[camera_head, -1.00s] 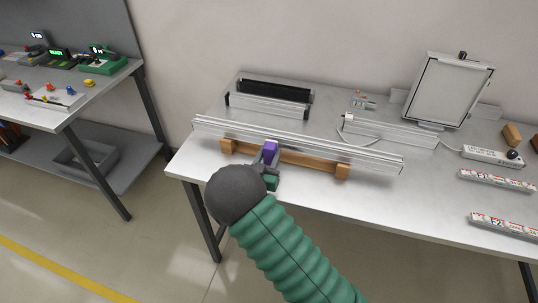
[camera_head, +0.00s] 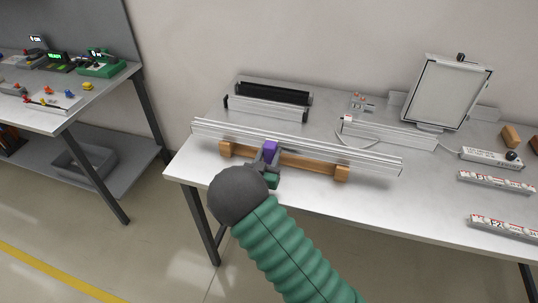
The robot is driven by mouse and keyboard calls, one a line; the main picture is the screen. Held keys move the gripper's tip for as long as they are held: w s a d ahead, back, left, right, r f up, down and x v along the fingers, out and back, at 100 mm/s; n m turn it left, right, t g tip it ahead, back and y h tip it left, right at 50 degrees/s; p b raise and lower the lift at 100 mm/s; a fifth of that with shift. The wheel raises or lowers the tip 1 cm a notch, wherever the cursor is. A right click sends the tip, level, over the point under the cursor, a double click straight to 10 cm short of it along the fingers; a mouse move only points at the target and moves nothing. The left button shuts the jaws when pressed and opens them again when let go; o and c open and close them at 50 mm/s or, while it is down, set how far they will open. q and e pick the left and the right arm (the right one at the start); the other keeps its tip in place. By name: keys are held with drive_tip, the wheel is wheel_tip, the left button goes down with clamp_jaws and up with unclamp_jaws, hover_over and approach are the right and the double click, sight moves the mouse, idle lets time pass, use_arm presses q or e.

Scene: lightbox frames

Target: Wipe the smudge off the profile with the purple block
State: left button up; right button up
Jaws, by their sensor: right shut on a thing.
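The long silver profile (camera_head: 330,157) lies across wooden supports (camera_head: 341,173) on the table. The purple block (camera_head: 270,149) is at the front side of the profile, left of its middle. My right gripper (camera_head: 268,157) is shut on the purple block. The block looks close against the profile, but I cannot tell whether it touches. I cannot make out a smudge; the block and gripper cover part of the profile. My left gripper is not in view.
Behind the profile stand a black-and-silver part (camera_head: 270,97) and another silver profile (camera_head: 390,134) with a cable. A framed panel (camera_head: 449,93) stands at the back right. Labelled strips (camera_head: 497,182) lie at the right. A second table (camera_head: 50,118) is at the left.

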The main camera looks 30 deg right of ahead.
sight(292, 149)
drive_tip(key=shift+d, duration=0.1)
drive_tip(key=shift+s+d, duration=1.1)
drive_tip(key=shift+s, duration=0.25)
drive_tip(key=shift+s+d, duration=1.25)
drive_tip(key=shift+s+d+r, duration=0.1)
drive_tip(key=shift+s+d, duration=1)
drive_tip(key=shift+s, duration=0.3)
drive_tip(key=shift+w+a+r, duration=0.1)
drive_tip(key=shift+w+a, duration=0.65)
drive_tip(key=shift+w, duration=0.25)
drive_tip(key=shift+w+a, duration=0.5)
drive_tip(key=shift+w, duration=0.1)
drive_tip(key=shift+w+a+b, duration=0.45)
drive_tip(key=shift+w+a, duration=1.8)
drive_tip(key=shift+w, duration=0.3)
